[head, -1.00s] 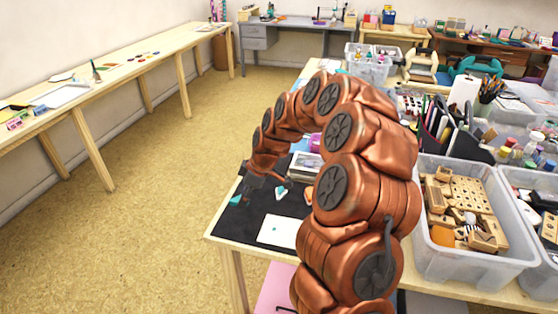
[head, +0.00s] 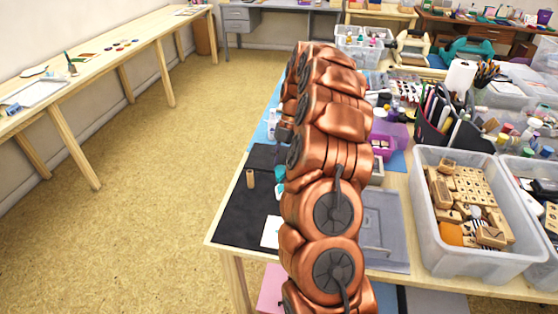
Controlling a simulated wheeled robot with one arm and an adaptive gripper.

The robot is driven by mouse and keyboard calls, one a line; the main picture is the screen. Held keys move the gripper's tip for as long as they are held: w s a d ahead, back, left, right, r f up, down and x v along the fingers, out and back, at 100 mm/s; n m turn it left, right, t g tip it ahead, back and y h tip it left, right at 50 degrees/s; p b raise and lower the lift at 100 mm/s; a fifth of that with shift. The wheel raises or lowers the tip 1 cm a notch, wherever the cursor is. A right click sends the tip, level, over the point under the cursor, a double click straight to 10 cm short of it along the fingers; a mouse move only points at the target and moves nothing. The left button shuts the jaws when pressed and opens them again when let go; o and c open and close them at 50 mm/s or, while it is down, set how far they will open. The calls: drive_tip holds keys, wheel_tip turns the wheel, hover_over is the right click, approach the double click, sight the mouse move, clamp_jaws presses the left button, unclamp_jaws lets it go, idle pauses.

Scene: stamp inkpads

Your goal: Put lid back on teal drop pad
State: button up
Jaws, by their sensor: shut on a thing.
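The end of my arm is mostly hidden behind my own copper arm links. Only a grey part of my gripper (head: 284,132) shows at their left edge, above the black mat (head: 238,213). Its fingertips are hidden. A small teal piece (head: 280,172) shows just below it and looks like the teal lid in its grip, though the contact is hidden. A second small teal piece (head: 279,190), which may be the drop pad, shows just below that, partly covered by my arm. I cannot tell whether the two teal pieces touch.
A small wooden cylinder (head: 250,178) stands on the mat. A white card (head: 270,232) lies near the front, partly covered. Right of my arm are a grey tray (head: 385,225) and a clear bin (head: 470,270) of wooden stamps. The mat's left part is free.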

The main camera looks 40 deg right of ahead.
sight(281, 187)
drive_tip(key=shift+f+b, duration=0.1)
drive_tip(key=shift+b, duration=0.35)
drive_tip(key=shift+f+b, duration=1.75)
drive_tip(key=shift+f, duration=0.9)
drive_tip(key=shift+b, duration=0.65)
drive_tip(key=shift+f+b, duration=0.6)
drive_tip(key=shift+b, duration=0.4)
idle(1.5)
idle(0.4)
drive_tip(key=o, duration=0.8)
drive_tip(key=o, duration=0.4)
